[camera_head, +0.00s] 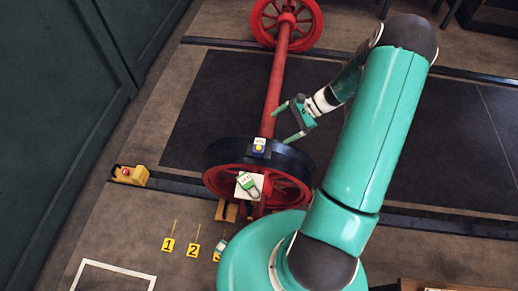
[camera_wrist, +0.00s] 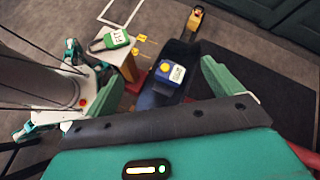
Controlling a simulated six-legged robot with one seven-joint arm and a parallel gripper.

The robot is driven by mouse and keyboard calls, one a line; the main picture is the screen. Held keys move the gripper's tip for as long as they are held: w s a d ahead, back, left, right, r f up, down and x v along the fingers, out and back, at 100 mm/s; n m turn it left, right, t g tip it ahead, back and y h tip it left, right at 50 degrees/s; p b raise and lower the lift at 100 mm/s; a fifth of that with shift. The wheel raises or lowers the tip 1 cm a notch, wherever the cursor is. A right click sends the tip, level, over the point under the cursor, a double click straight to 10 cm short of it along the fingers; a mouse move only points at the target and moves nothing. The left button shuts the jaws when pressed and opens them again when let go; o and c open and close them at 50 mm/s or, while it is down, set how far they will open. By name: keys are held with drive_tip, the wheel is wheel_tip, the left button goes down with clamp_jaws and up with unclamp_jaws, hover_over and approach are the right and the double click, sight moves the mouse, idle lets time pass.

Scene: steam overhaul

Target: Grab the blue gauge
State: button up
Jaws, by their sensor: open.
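The blue gauge (camera_head: 258,147) is a small blue block with a yellow round spot and a white label. It sits on top of the dark rim of the near red wheel (camera_head: 222,178). In the wrist view the blue gauge (camera_wrist: 172,74) shows between and beyond my fingers, nearer the right one. My gripper (camera_head: 282,121) is open and empty, above and to the right of the gauge in the head view, apart from it. Its green fingers also show in the wrist view (camera_wrist: 158,78).
A green-and-white device (camera_head: 247,185) lies on a pale plate at the wheel's front; it also shows in the wrist view (camera_wrist: 115,39). A red axle (camera_head: 277,85) runs to the far wheel (camera_head: 287,22). Numbered yellow markers (camera_head: 193,249) stand on the floor.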

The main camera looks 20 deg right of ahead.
sight(259, 147)
drive_tip(key=s+d+f+m+t+y, duration=0.1)
drive_tip(key=d+f+m+t, duration=0.2)
drive_tip(key=f, duration=0.4)
drive_tip(key=s+d+f+m+t+y, duration=0.1)
drive_tip(key=f+m+t, duration=0.2)
drive_tip(key=f+m, duration=0.3)
drive_tip(key=shift+n, duration=0.7)
drive_tip(key=x, duration=0.5)
drive_tip(key=f+x, duration=0.1)
drive_tip(key=x, duration=0.2)
drive_tip(key=shift+w+a, duration=0.1)
drive_tip(key=shift+a, duration=0.1)
drive_tip(key=shift+x, duration=2.7)
drive_tip(key=shift+a+r, duration=0.15)
drive_tip(key=shift+r, duration=0.05)
drive_tip(key=c, duration=1.3)
